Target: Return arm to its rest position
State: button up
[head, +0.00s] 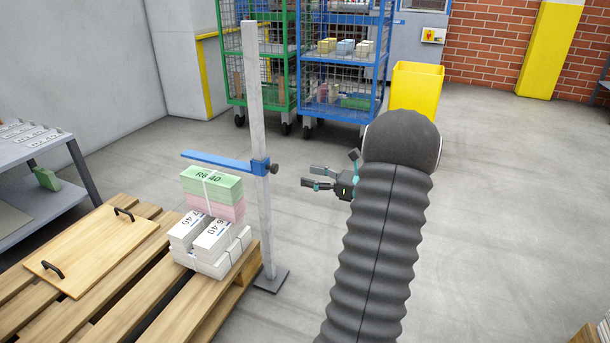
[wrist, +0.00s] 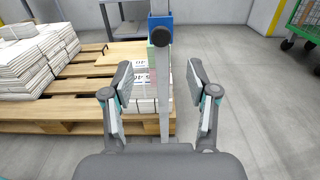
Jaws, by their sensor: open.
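My gripper (head: 326,180) is open and empty in the head view. It is held in the air to the right of the grey post (head: 258,150), pointing left toward it. My dark ribbed arm covers the middle right of that view. In the wrist view my gripper (wrist: 160,95) has its two fingers spread wide. The post (wrist: 165,115) shows between them, beyond the fingertips. I cannot tell the exact gap between fingers and post.
A wooden pallet (head: 165,315) holds bundled stacks, with green (head: 210,183) and pink on white (head: 212,242), and a board with handles (head: 95,245). A blue bar (head: 220,161) is clamped to the post. Green and blue cage carts and a yellow bin (head: 417,85) stand behind.

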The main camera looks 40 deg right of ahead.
dwell(0.6)
jog(key=s+a+f+n+g, duration=0.4)
jog(key=a+f+n+g, duration=0.1)
jog(key=f, duration=0.3)
jog(key=s+a+r+n+g+p, duration=0.1)
jog(key=s+a+n+g, duration=0.2)
jog(key=a+n, duration=0.15)
jog(key=s+a+n+g+p, duration=0.1)
jog(key=s+a+n+g, duration=0.15)
jog(key=a, duration=0.35)
jog(key=s+a+r+n+h+p, duration=0.3)
jog(key=s+a+r+n, duration=0.2)
jog(key=a+r+n, duration=0.4)
jog(key=s+a+r+n+h+p, duration=0.4)
jog(key=s+a+r+n, duration=0.2)
jog(key=a+r+n, duration=0.4)
jog(key=a+r, duration=0.3)
jog(key=a, duration=0.2)
jog(key=shift+a, duration=0.15)
